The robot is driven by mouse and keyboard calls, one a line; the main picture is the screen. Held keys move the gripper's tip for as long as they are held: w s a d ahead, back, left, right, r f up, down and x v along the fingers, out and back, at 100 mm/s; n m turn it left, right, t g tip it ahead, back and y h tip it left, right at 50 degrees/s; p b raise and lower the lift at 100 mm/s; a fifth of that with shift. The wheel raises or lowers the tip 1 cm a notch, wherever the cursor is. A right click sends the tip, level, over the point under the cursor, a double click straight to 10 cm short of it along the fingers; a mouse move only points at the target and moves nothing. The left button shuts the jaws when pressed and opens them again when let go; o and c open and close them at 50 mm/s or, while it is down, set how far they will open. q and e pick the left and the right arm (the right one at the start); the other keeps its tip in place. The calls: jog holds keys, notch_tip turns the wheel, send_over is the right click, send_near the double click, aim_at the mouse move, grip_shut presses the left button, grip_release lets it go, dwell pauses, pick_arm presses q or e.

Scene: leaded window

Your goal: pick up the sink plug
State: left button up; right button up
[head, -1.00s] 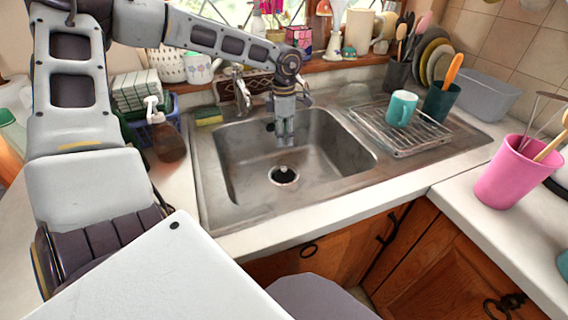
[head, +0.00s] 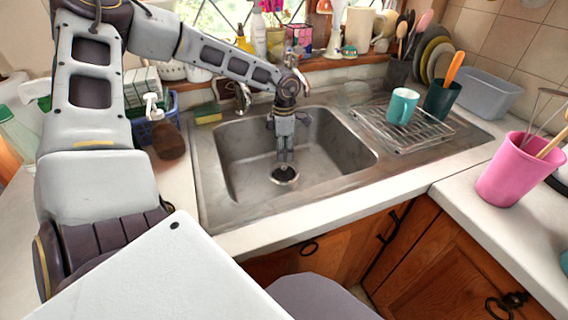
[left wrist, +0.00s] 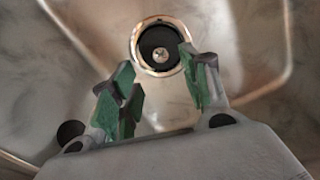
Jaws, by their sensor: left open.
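The sink plug (head: 284,176) is a dark round disc seated in the drain at the bottom of the metal sink (head: 330,150). In the left wrist view, the plug (left wrist: 153,41) shows a small bright knob at its middle and a shiny metal ring around it. My left gripper (head: 285,158) points down inside the basin, above the plug and partly in front of it. In the left wrist view its green-padded fingers (left wrist: 158,72) are apart, with nothing between them. The plug lies beyond the fingertips, not touched as far as I can see. My right gripper is not in view.
The basin holds nothing else that I see. A sponge (head: 208,113) lies on the sink's left rim near the tap (head: 241,97). A teal mug (head: 402,106) stands on the drying rack (head: 440,135) to the right. A pink container (head: 507,178) stands on the right counter.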

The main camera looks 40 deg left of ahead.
aim_at(284, 166)
pick_arm(q)
jog(key=shift+f, duration=0.9)
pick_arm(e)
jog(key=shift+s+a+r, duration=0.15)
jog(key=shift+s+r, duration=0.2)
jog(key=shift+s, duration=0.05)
pick_arm(q)
jog(key=shift+f, duration=0.1)
jog(key=shift+f, duration=0.75)
notch_tip(284, 166, down, 2)
jog(key=shift+f+b, duration=0.25)
jog(key=shift+b, duration=0.1)
jog(key=shift+f, duration=0.55)
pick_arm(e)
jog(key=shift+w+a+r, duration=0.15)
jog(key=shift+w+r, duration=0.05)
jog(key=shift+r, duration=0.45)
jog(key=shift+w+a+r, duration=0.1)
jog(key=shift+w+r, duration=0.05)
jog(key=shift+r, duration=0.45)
